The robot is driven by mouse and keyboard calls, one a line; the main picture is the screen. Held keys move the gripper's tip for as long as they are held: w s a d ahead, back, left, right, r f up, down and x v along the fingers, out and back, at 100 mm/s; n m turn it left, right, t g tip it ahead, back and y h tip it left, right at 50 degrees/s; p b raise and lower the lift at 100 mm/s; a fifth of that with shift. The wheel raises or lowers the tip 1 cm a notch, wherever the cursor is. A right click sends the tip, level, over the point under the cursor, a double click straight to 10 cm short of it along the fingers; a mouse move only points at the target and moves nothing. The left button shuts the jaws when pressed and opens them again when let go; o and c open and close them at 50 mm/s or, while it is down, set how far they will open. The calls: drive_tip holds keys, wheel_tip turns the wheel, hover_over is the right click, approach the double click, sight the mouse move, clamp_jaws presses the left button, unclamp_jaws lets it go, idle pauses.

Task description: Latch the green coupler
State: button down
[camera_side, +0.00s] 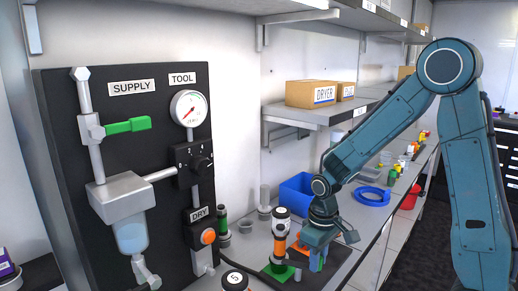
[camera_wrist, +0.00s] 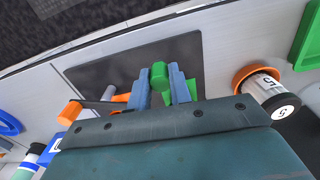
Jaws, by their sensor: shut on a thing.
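The green coupler (camera_wrist: 161,72) is a short green cylinder. It sits between my two fingers in the wrist view, over a dark plate (camera_wrist: 115,60). My gripper (camera_wrist: 161,84) is shut on it, with one finger on each side. In the side view my gripper (camera_side: 318,262) points down at the bench over the dark plate (camera_side: 338,258), and its fingers largely hide the coupler. An orange cylinder (camera_wrist: 70,110) is beside the gripper at left in the wrist view. How the coupler meets the parts under it is hidden.
Another canister (camera_side: 236,281) is nearer the camera. The supply panel (camera_side: 60,150) is at left.

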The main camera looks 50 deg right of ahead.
drive_tip(key=shift+s+a+m, duration=0.1)
drive_tip(key=shift+a+m, duration=0.35)
drive_tip(key=shift+m, duration=0.6)
drive_tip(key=shift+a+m, duration=0.4)
drive_tip(key=shift+m, duration=0.65)
drive_tip(key=shift+r, duration=0.1)
drive_tip(key=c, duration=1.3)
unclamp_jaws()
wheel_tip(320, 180, up, 14)
drive_tip(key=shift+f, duration=0.1)
drive_tip(key=shift+s, duration=0.1)
